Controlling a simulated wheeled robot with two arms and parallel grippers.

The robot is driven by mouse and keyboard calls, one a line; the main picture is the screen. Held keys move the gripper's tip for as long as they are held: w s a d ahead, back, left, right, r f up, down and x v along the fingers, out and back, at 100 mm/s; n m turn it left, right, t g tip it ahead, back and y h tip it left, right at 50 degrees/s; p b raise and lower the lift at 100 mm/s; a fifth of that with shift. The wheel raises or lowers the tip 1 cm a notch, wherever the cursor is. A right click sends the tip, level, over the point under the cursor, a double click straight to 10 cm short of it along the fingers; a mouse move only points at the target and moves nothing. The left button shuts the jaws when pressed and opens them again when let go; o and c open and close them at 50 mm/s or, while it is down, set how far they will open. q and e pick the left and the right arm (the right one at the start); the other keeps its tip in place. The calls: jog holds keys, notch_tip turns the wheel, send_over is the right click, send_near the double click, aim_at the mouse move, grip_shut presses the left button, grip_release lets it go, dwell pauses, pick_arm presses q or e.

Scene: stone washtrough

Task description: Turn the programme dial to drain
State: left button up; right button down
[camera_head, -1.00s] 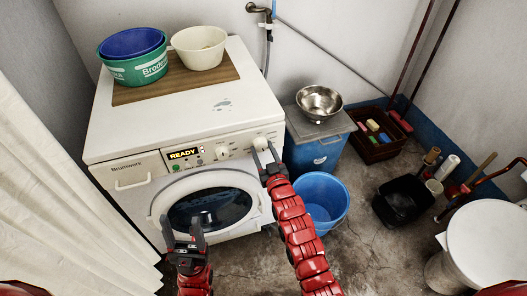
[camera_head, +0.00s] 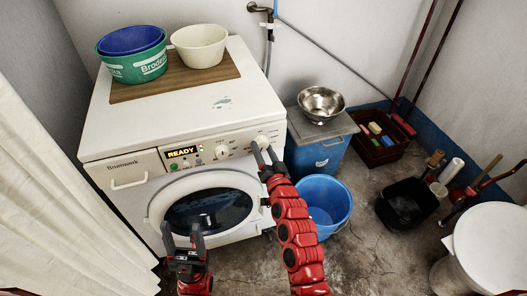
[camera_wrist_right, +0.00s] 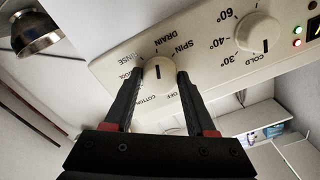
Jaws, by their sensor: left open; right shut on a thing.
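The programme dial (camera_head: 262,140) is a cream knob at the right end of the control panel on the white washing machine (camera_head: 160,110). In the right wrist view the programme dial (camera_wrist_right: 159,74) sits between the dark fingers of my right gripper (camera_wrist_right: 158,78), which is shut on it. Labels around it include RINSE, DRAIN, SPIN, OFF and COTTON. A dark mark shows on its face below DRAIN and SPIN; I cannot tell which label it points to. The display (camera_head: 181,153) reads READY. My left gripper (camera_head: 181,232) is open and empty before the round door (camera_head: 208,208).
A temperature knob (camera_wrist_right: 258,33) is beside the dial. Green (camera_head: 133,66) and cream (camera_head: 200,46) basins stand on top of the machine. A blue bucket (camera_head: 325,203) stands on the floor at right, near a blue bin (camera_head: 320,152) with a steel bowl (camera_head: 321,104).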

jog(key=shift+f, duration=0.1)
dwell(0.3)
jog(key=shift+c, duration=1.1)
grip_release()
jog(key=v, duration=1.7)
jog(key=shift+s+b, duration=0.2)
jog(key=shift+b, duration=0.1)
